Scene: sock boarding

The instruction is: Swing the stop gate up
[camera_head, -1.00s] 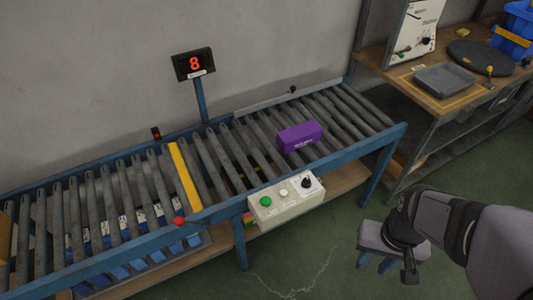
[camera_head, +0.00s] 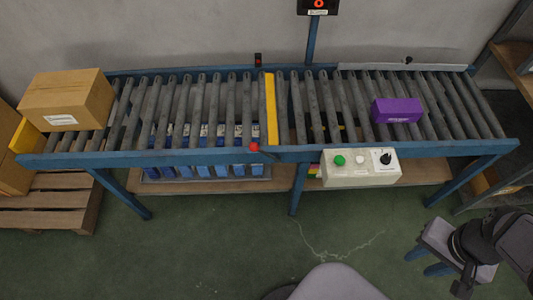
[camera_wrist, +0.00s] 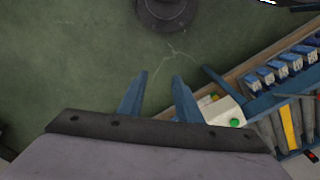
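The stop gate looks like a yellow bar (camera_head: 271,108) lying across the conveyor rollers, with a red ball knob (camera_head: 254,147) at its near end by the blue front rail. The yellow bar also shows at the right of the wrist view (camera_wrist: 289,127). My gripper (camera_head: 417,264) is at the lower right of the head view, in front of the conveyor and well apart from the gate. In the wrist view my gripper (camera_wrist: 160,75) has its two blue fingers spread, with nothing between them.
A cardboard box (camera_head: 66,99) sits at the conveyor's left end, and a purple box (camera_head: 397,110) lies on the right rollers. A control box (camera_head: 359,168) juts from the front rail. Blue cartons (camera_head: 203,171) stand below. The green floor in front is mostly clear.

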